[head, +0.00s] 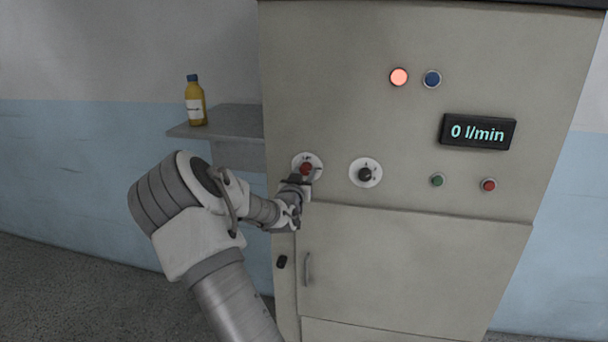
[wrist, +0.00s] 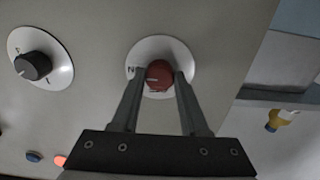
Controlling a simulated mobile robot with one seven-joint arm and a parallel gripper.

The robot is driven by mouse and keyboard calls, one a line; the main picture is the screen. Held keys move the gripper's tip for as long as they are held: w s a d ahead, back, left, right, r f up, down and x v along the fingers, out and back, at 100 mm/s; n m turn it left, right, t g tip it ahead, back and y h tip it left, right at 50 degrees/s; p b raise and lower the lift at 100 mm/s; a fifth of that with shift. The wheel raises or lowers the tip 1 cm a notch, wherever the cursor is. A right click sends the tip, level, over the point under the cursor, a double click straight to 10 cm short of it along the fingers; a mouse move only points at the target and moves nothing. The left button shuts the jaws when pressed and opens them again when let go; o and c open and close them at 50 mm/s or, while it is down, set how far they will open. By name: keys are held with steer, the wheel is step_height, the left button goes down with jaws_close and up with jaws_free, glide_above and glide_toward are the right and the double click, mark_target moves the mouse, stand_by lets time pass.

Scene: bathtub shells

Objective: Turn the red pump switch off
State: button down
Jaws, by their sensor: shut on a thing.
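The red pump switch (head: 306,168) is a round red knob on a white dial plate, on the left part of the cabinet front. It also shows in the wrist view (wrist: 159,76), with a pale pointer mark on its face. My gripper (wrist: 161,80) is shut on the red knob, one finger on each side of it. In the head view my gripper (head: 302,178) reaches the knob from below and partly covers its dial. The display (head: 477,132) reads 0 l/min. The red lamp (head: 399,77) at the top is lit.
A black knob (head: 365,174) on a white dial sits just right of the red one. A blue lamp (head: 432,79), a green button (head: 438,180) and a red button (head: 489,185) are further right. A yellow bottle (head: 195,102) stands on a grey shelf (head: 236,120) at left.

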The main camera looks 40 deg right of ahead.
steer(key=shift+f+n+b, duration=0.1)
steer(key=shift+n+b, duration=0.25)
steer(key=shift+n, duration=0.05)
steer(key=n+b, duration=0.1)
steer(key=n, duration=0.1)
steer(key=shift+n+b, duration=0.4)
steer(key=n+b, duration=0.2)
steer(key=n, duration=0.3)
steer(key=shift+n, duration=0.3)
steer(key=n+b, duration=0.2)
steer(key=n, duration=0.3)
steer(key=shift+n+b, duration=0.65)
steer(key=shift+n, duration=1.25)
steer(key=shift+c, duration=2.1)
jaws_free()
